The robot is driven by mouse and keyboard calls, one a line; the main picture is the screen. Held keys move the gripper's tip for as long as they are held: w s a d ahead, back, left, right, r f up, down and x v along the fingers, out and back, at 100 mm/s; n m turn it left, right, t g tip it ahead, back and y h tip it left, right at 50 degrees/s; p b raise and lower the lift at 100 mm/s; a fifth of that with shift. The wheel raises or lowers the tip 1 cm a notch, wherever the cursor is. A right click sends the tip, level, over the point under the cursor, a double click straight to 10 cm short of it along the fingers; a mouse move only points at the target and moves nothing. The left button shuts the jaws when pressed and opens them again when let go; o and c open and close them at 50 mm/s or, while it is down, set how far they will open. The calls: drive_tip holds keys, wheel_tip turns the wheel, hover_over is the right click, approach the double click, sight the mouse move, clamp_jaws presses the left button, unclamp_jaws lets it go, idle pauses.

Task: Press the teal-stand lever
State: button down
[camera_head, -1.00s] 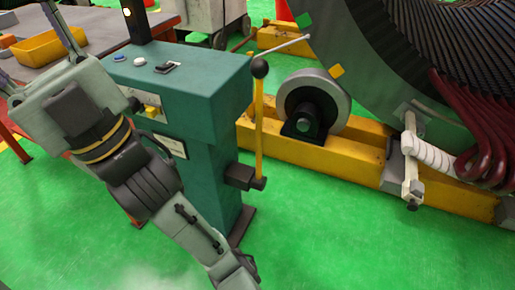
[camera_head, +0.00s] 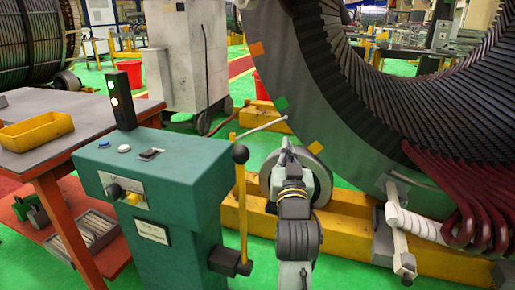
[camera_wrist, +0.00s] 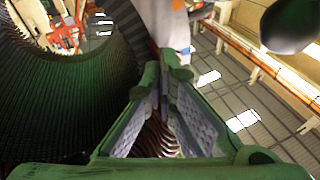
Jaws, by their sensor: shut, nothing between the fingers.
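The teal stand (camera_head: 190,190) is left of centre in the head view. Its lever (camera_head: 241,205) is a yellow bar on the stand's right side, standing upright, with a black ball knob (camera_head: 240,153) on top and a dark pivot block at its foot. My arm rises just right of the lever, apart from it in the picture; my gripper's fingers are not clear there. In the wrist view my gripper (camera_wrist: 173,72) is shut and empty, with green fingers meeting at the far end. A dark round knob (camera_wrist: 290,24), apparently the lever's, shows at upper right, apart from the fingers.
The large stator (camera_head: 345,130) with dark slots and red coils stands at right on a yellow base (camera_head: 350,215). A grey roller is partly behind my arm. A work table (camera_head: 60,150) with a yellow tray (camera_head: 35,131) is at left. Green floor shows between.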

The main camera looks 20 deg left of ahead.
drive_tip(key=w+d+f+m+g, duration=0.3)
drive_tip(key=w+d+f+m, duration=0.15)
drive_tip(key=d+f, duration=0.3)
drive_tip(key=s+a+r+m+g+y, duration=0.2)
drive_tip(key=a+r+g+y, duration=0.2)
drive_tip(key=a+g+y, duration=0.3)
drive_tip(key=y, duration=0.3)
drive_tip(key=shift+r, duration=0.4)
drive_tip(key=shift+s, duration=0.1)
drive_tip(key=w+a+p, duration=0.1)
drive_tip(key=a+p, duration=0.2)
drive_tip(key=a, duration=0.6)
drive_tip(key=shift+a, duration=0.15)
